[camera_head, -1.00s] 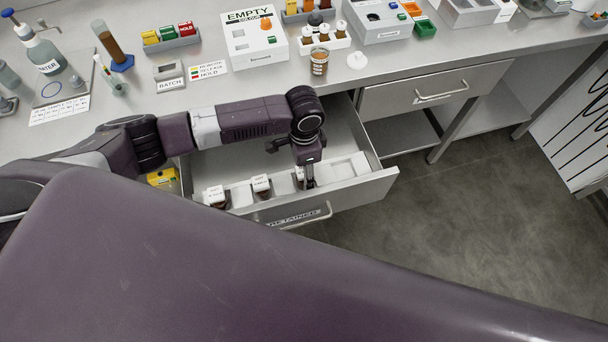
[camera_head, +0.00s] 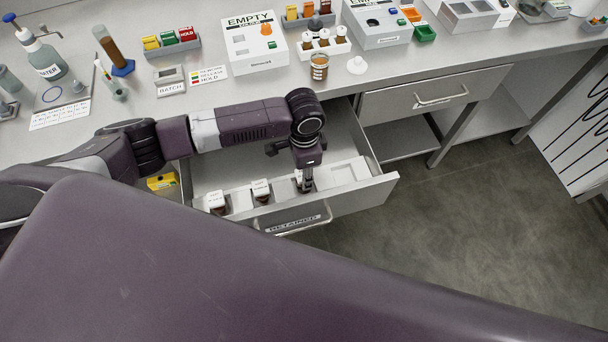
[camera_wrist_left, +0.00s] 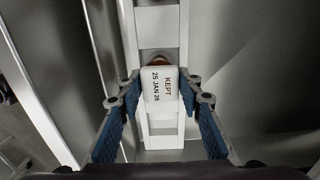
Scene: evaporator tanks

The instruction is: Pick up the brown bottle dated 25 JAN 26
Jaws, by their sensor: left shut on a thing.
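The bottle dated 25 JAN 26 (camera_wrist_left: 160,84) shows in the left wrist view by its white top, lettered KEPT 25 JAN 26. A small reddish-brown part shows behind the top; the rest of its body is hidden beneath. My left gripper (camera_wrist_left: 160,97) is shut on it, one blue-padded finger on each side. In the head view my left gripper (camera_head: 304,184) points down into the open drawer, near its front wall. The bottle is mostly hidden there by the fingers. My right gripper is not in view.
Two other white-topped brown bottles (camera_head: 216,202) (camera_head: 261,190) stand left of the gripper in the drawer rack. The open drawer (camera_head: 356,206), marked RETAINED, has walls close around the gripper. A yellow item (camera_head: 161,182) lies at its left. The bench behind holds several devices.

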